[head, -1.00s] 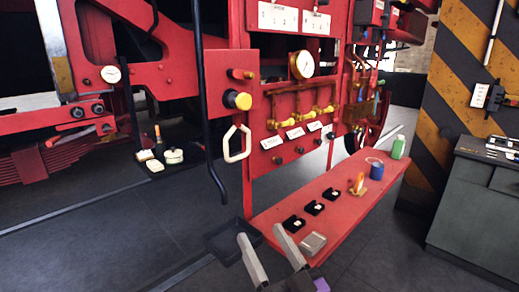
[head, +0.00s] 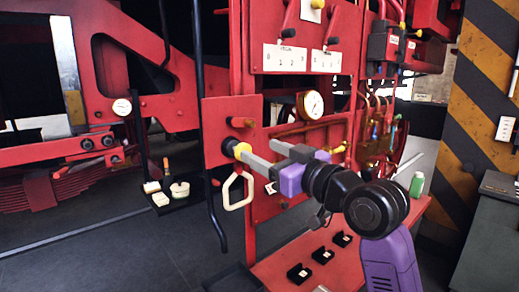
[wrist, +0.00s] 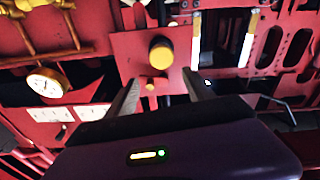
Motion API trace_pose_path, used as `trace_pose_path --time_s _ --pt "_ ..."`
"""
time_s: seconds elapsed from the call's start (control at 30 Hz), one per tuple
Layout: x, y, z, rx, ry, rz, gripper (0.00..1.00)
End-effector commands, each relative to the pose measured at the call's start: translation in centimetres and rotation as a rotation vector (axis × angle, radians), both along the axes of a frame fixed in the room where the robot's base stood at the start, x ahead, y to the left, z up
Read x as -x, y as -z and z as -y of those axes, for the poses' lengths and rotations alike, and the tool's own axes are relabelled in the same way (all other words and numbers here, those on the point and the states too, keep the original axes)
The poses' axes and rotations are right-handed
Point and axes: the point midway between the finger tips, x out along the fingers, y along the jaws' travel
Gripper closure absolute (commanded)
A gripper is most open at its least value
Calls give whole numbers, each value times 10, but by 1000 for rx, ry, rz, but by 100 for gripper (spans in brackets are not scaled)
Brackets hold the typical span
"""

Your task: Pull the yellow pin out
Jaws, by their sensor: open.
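The yellow pin (head: 238,149) has a round yellow head with a dark collar and sticks out of a red plate (head: 216,117). In the wrist view the pin (wrist: 161,55) shows ahead, between the lines of the two fingers. My gripper (head: 259,152) is open, with its grey fingers pointing at the plate and their tips close to the pin head. In the head view the nearer fingertip partly overlaps the pin head. I cannot tell whether either finger touches it. Nothing shows held in the jaws.
A white loop handle (head: 237,191) hangs just below. A gauge (head: 311,104) and brass pipework are to the right. A red bench (head: 275,268) with small black trays stands below.

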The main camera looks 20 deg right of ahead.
Motion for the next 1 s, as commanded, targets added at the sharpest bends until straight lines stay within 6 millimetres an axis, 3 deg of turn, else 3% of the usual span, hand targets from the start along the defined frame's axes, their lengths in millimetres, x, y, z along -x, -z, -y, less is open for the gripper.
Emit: trace_pose_path --time_s 0.1,0.27,0.7,1.0 --pt "0 14 -5 25 -21 -50 39" --pt "-10 17 -9 40 -23 -64 39" --pt "-67 17 -27 39 -20 -63 39" --pt "-74 18 -29 39 -19 -60 39"
